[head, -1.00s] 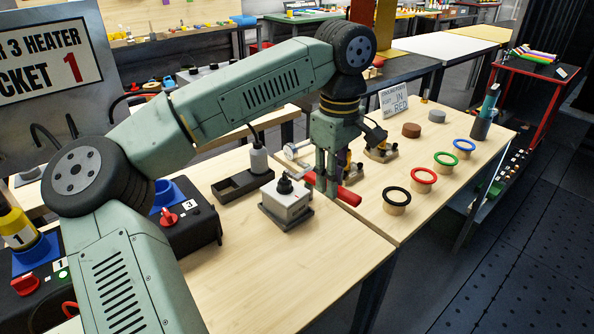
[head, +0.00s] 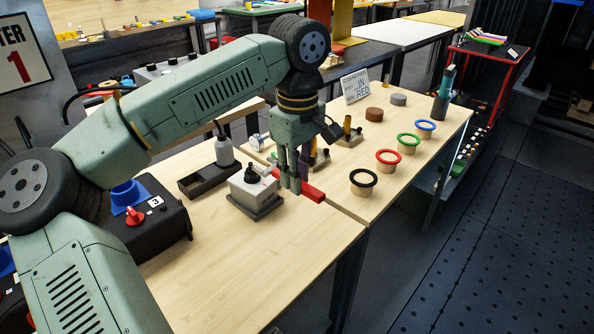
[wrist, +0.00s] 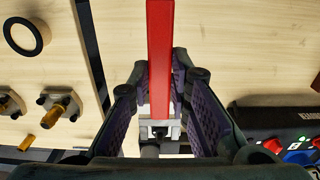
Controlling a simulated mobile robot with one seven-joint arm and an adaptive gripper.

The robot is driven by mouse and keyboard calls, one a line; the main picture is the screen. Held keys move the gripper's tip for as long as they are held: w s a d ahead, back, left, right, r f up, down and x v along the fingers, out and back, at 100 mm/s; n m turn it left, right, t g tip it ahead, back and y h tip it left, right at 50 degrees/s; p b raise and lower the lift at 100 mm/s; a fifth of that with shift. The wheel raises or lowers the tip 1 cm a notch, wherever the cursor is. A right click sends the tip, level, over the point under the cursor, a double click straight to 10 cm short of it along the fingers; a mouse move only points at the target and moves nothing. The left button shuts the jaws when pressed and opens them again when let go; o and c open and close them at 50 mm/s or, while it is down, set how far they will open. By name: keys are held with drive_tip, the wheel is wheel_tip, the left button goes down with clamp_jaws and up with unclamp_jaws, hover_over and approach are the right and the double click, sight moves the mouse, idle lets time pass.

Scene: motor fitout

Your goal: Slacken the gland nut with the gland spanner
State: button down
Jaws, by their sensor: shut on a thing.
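My gripper (head: 291,187) is shut on the red handle of the gland spanner (head: 312,193), beside the grey block. In the wrist view the spanner (wrist: 160,50) runs from the top edge down between my fingers (wrist: 165,95). The grey block (head: 245,193) stands on a dark base on the wooden bench. A black gland fitting (head: 251,173) rises from its top, and I take this to hold the gland nut. The spanner's far end points towards this fitting. I cannot tell whether its jaw is around the nut.
Brass-coloured fittings (head: 347,130) stand behind my gripper. Several coloured rings, including a black one (head: 363,178), sit to the right. The bench front is clear.

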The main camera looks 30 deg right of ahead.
drive_tip(key=shift+w+a+f+b, duration=0.1)
drive_tip(key=shift+w+f+b, duration=0.25)
drive_tip(key=shift+f, duration=0.4)
drive_tip(key=shift+w+a+f+b, duration=0.15)
drive_tip(key=shift+f+b, duration=0.25)
drive_tip(key=shift+f, duration=0.4)
drive_tip(key=shift+w+a+f+b, duration=0.1)
drive_tip(key=shift+w+f+b, duration=0.25)
drive_tip(key=shift+f, duration=0.4)
drive_tip(key=shift+w+a+p, duration=0.25)
drive_tip(key=shift+w, duration=0.4)
drive_tip(key=shift+w+a+p, duration=0.2)
drive_tip(key=shift+w, duration=0.45)
drive_tip(key=shift+d, duration=0.1)
idle(0.6)
drive_tip(key=shift+w+d+n, duration=0.2)
drive_tip(key=shift+d+n, duration=0.2)
drive_tip(key=shift+n, duration=0.2)
